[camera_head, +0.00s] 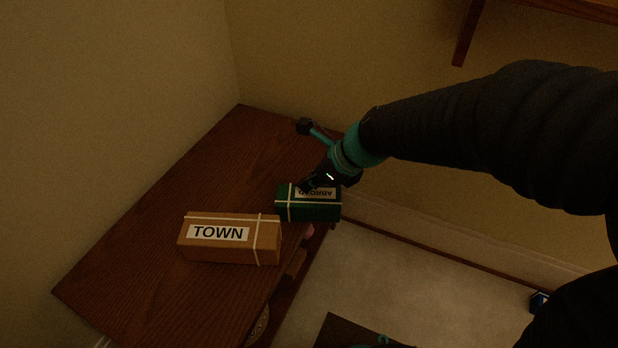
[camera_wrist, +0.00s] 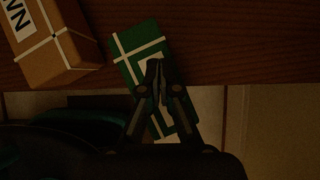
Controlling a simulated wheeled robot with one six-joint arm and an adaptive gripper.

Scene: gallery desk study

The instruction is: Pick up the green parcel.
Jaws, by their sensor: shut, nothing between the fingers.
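The green parcel (camera_head: 309,211) lies on the wooden desk near its right edge, with white string and a white label that reads ABROAD upside down. It also shows in the wrist view (camera_wrist: 133,66), partly covered by my fingers. My gripper (camera_head: 306,187) is at the parcel's label side, above or touching its top; I cannot tell which. In the wrist view my gripper (camera_wrist: 156,64) has its fingertips together, with nothing between them, over the label.
A brown parcel (camera_head: 218,250) labelled TOWN, tied with white string, sits on the desk to the left of the green one; it also shows in the wrist view (camera_wrist: 62,65). The wooden desk (camera_head: 150,220) is clear at its far left. Walls stand behind it.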

